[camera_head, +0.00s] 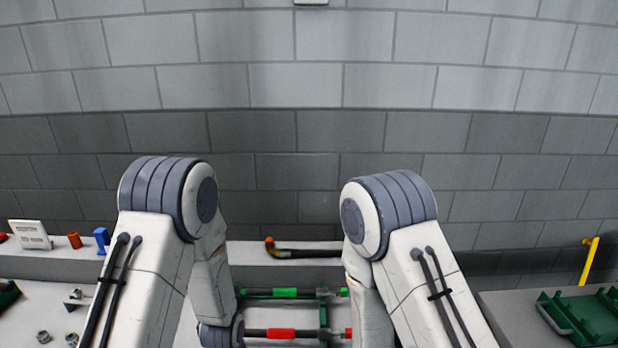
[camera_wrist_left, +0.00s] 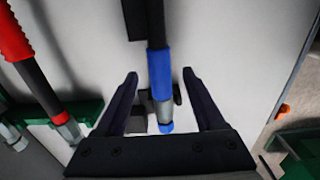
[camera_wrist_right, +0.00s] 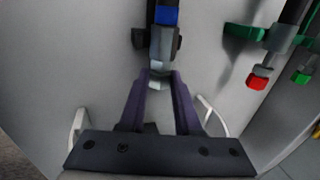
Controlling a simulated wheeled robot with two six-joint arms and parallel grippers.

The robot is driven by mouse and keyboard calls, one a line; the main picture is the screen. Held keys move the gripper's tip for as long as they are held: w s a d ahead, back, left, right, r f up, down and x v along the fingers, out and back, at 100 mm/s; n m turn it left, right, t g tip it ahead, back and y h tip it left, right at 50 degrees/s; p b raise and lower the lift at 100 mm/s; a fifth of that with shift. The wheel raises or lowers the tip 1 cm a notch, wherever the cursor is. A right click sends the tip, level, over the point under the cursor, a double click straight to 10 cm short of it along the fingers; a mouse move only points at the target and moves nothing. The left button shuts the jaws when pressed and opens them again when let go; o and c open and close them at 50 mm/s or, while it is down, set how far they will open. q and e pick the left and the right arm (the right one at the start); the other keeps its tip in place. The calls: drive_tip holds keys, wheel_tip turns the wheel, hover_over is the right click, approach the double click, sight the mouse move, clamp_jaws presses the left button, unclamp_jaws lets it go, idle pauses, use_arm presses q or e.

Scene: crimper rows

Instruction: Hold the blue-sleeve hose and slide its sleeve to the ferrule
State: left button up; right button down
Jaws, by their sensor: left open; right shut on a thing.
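The blue-sleeve hose shows in both wrist views. In the left wrist view its black tube (camera_wrist_left: 155,25) runs down to the blue sleeve (camera_wrist_left: 158,70), with a grey metal part (camera_wrist_left: 163,108) and a small blue end below. My left gripper (camera_wrist_left: 158,82) is open, its fingers apart on either side of the sleeve and metal part. In the right wrist view a blue part (camera_wrist_right: 166,15) shows at the top above a grey fitting (camera_wrist_right: 162,42). My right gripper (camera_wrist_right: 159,78) is shut on the metal hose end below it. In the head view both grippers and this hose are hidden or out of frame.
A red-sleeve hose (camera_head: 280,333) and a green-sleeve hose (camera_head: 272,293) lie on a green rack behind my arms. A black hose with an orange end (camera_head: 310,253) lies on the back ledge. A green tray (camera_head: 590,318) stands at right. Loose nuts (camera_head: 43,337) lie at left.

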drive_tip(key=c, duration=0.5)
unclamp_jaws()
drive_tip(key=shift+c, duration=0.2)
use_arm(q)
wheel_tip(320, 180, up, 11)
